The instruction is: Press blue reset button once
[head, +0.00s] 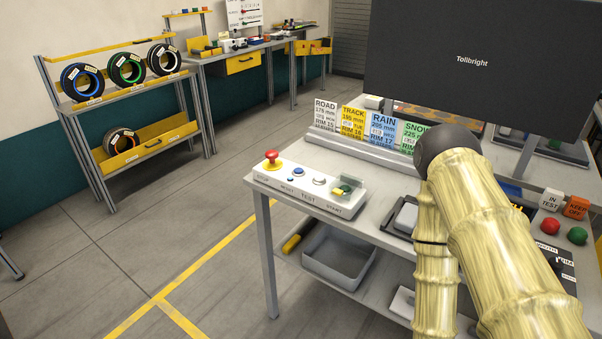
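A white control box (310,192) stands on the front left corner of the workbench. A blue button (298,171) sits on its top, in a pale ring, between a red mushroom button (272,157) and a grey-white button (319,180). A green button (345,185) under a clear cover is at the box's right end. My arm reaches up at the right of the head view, well right of the box. My gripper is not visible, and nothing touches the blue button.
Colored cards (383,127) stand behind the box, below a large dark monitor (480,62). A grey bin (338,257) is on the lower shelf. Red (550,226) and green (577,235) balls lie at right. Space above the box is clear. A tyre rack (130,105) is at far left.

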